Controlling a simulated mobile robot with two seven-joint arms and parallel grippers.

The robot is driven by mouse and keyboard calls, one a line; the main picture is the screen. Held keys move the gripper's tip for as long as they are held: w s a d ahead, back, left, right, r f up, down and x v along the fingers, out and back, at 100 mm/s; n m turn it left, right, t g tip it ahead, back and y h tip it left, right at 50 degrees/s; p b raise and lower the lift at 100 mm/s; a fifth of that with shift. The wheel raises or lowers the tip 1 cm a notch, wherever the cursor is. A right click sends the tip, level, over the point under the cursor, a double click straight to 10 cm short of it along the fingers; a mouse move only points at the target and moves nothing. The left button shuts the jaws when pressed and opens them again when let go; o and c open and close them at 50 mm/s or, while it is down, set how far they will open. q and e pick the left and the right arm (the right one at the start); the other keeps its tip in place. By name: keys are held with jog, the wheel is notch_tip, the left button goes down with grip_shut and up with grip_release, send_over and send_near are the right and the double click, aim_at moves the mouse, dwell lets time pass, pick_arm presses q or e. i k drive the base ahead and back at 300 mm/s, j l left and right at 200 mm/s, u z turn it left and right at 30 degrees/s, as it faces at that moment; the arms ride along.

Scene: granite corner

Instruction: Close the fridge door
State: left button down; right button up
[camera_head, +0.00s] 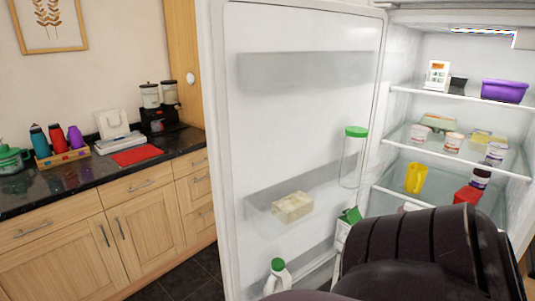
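The fridge door (305,130) is white and stands wide open, swung out to the left of the fridge. Its inner side faces me and its shelves hold a clear jar with a green lid (353,157), a pale block-shaped pack (292,207), a green-topped milk bottle (277,277) and a green and white carton (346,226). The lit fridge interior (405,65) is on the right, with glass shelves. A dark ribbed part of my own arm covers the lower right and hides the lower fridge. Neither gripper's fingers show.
A dark granite counter (75,180) over wooden cupboards runs along the left wall. It holds cups, a red mat (136,155) and jars. Inside the fridge are a purple tub (505,90), a yellow cup (416,178) and several small pots. Dark floor (190,274) shows left of the door.

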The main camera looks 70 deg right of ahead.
aim_at(283, 82)
jog(key=i+j+u, duration=0.15)
jog(key=i+j, duration=0.15)
jog(key=i, duration=0.15)
jog(key=i+j+u, duration=0.1)
jog(key=i, duration=0.4)
jog(key=i+z, duration=0.35)
jog(key=i+j+z, duration=0.1)
jog(key=z, duration=0.25)
jog(key=i+j+z, duration=0.15)
jog(key=i+z, duration=0.35)
jog(key=z, duration=0.25)
jog(key=i+z, duration=0.15)
jog(key=z, duration=0.3)
jog(key=i+j+z, duration=0.1)
jog(key=z, duration=0.3)
jog(key=i+j+z, duration=0.1)
jog(key=z, duration=0.3)
jog(key=i+j+z, duration=0.1)
jog(key=z, duration=0.3)
jog(key=i+j+z, duration=0.2)
jog(key=z, duration=0.2)
jog(key=i+j+z, duration=0.2)
jog(key=z, duration=0.25)
jog(key=i+j+z, duration=0.15)
jog(key=j+z, duration=0.3)
jog(key=i+j+z, duration=0.2)
jog(key=j+z, duration=0.25)
